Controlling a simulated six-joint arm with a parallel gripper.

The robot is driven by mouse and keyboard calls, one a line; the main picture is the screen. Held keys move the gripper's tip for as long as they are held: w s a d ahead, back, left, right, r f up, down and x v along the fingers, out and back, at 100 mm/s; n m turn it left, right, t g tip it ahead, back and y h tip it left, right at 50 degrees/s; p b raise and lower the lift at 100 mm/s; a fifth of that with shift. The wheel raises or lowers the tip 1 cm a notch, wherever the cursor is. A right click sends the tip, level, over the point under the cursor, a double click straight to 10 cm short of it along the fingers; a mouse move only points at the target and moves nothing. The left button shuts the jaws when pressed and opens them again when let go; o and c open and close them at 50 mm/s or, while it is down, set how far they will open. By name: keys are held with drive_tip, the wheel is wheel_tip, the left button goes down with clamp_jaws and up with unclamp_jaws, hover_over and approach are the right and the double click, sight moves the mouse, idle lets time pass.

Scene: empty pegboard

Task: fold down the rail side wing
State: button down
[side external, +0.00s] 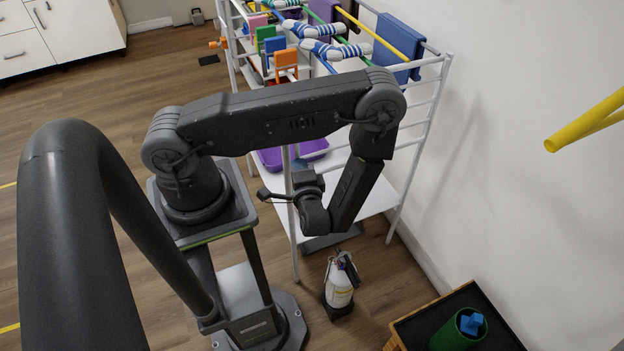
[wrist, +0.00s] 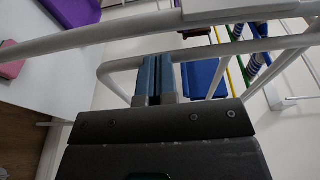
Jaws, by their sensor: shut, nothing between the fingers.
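A white tubular drying rack (side external: 444,100) stands against the wall, with coloured rails across its top. I cannot tell which of its white tubes belong to the side wing. In the wrist view, a white bent tube (wrist: 106,76) and long white bars pass just beyond my fingers. My gripper (side external: 299,164) is low at the near side of the rack, beneath my bent arm, by a white upright. Its blue fingers (wrist: 153,76) are pressed together with nothing between them. Whether they touch a bar is unclear. My arm hides part of the rack.
Striped socks (side external: 335,50), a blue cloth (side external: 398,47) and coloured clips hang on the rails. A purple bin (side external: 292,153) sits on the white lower shelf (side external: 374,199). A small dark-topped table (side external: 416,325) holds a green cup (side external: 459,330).

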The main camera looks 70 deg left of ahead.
idle(0.4)
drive_tip(key=s+d, duration=0.3)
drive_tip(key=d, duration=1.1)
wheel_tip(320, 180, up, 32)
drive_tip(key=s+n+t+h, duration=0.1)
drive_tip(key=n+t+h, duration=0.1)
drive_tip(key=h, duration=1.5)
drive_tip(key=shift+r, duration=0.15)
drive_tip(key=c, duration=1.8)
unclamp_jaws()
drive_tip(key=shift+a, duration=0.1)
